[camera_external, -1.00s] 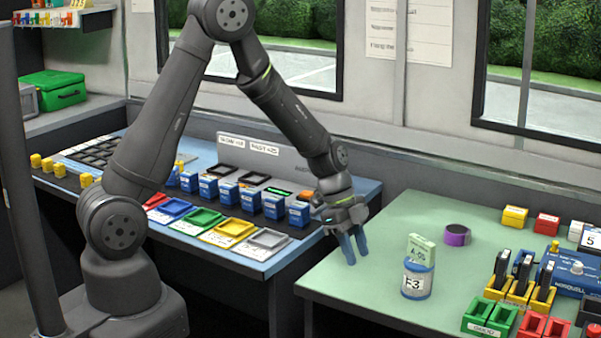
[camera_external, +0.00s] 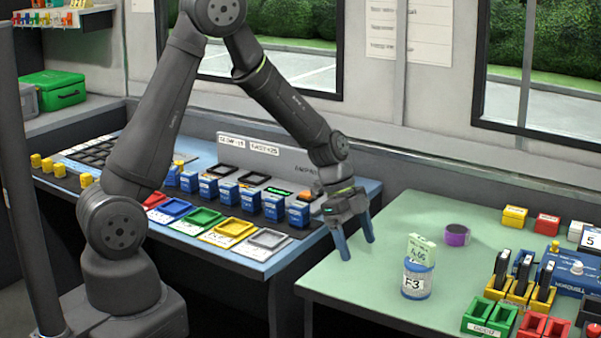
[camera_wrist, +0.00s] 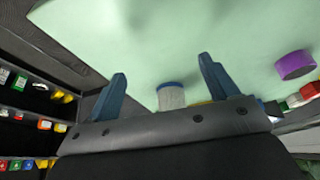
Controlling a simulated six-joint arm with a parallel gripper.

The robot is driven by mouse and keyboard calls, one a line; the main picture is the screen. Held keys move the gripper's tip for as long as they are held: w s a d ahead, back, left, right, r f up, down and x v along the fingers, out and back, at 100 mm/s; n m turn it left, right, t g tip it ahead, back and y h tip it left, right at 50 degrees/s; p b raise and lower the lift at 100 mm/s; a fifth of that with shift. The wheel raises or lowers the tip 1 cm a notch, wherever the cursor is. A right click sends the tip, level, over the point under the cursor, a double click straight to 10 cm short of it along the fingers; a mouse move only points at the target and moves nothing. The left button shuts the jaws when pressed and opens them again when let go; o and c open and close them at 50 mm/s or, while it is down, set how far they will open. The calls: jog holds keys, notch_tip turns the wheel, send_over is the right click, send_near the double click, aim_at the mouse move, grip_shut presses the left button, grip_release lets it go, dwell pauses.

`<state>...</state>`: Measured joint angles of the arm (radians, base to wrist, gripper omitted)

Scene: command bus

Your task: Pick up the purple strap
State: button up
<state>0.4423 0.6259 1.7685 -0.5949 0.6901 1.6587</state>
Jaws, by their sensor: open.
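The purple strap (camera_external: 457,235) is a short rolled band with a dark top, lying on the green table (camera_external: 400,215) right of my gripper. It also shows at the right edge of the wrist view (camera_wrist: 295,64). My gripper (camera_external: 357,249) is open and empty, with blue fingers pointing down above the table's left part. In the wrist view the fingers (camera_wrist: 160,85) are spread apart, and the strap is to the right of both. Gripper and strap are apart.
A blue-and-white pot marked F3 (camera_external: 417,279) holding a pale green card (camera_external: 421,250) stands between my gripper and the table's front. Racks and coloured trays (camera_external: 490,316) fill the right side. Yellow (camera_external: 514,217) and red (camera_external: 546,223) boxes stand behind. Table around the strap is clear.

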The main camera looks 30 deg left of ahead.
jog(key=w+d+r+n+h, duration=0.25)
jog(key=w+r+n, duration=0.35)
jog(key=n, duration=0.6)
jog(key=w+a+n+t+h, duration=0.1)
jog(key=w+n+h, duration=0.2)
jog(key=w+n, duration=0.8)
jog(key=w+a+n+h, duration=0.2)
jog(key=w+n+h, duration=0.35)
jog(key=n, duration=0.85)
jog(key=y, duration=0.2)
send_near(448, 227)
jog(key=x, duration=0.7)
jog(key=shift+w+a+f, duration=0.1)
jog(key=shift+w+f, duration=0.2)
jog(key=shift+f, duration=0.05)
jog(key=shift+s+r+x, duration=0.15)
jog(key=shift+x, duration=1.3)
jog(key=shift+s+r+x, duration=0.15)
jog(key=shift+r+x, duration=0.05)
jog(key=shift+x, duration=1.25)
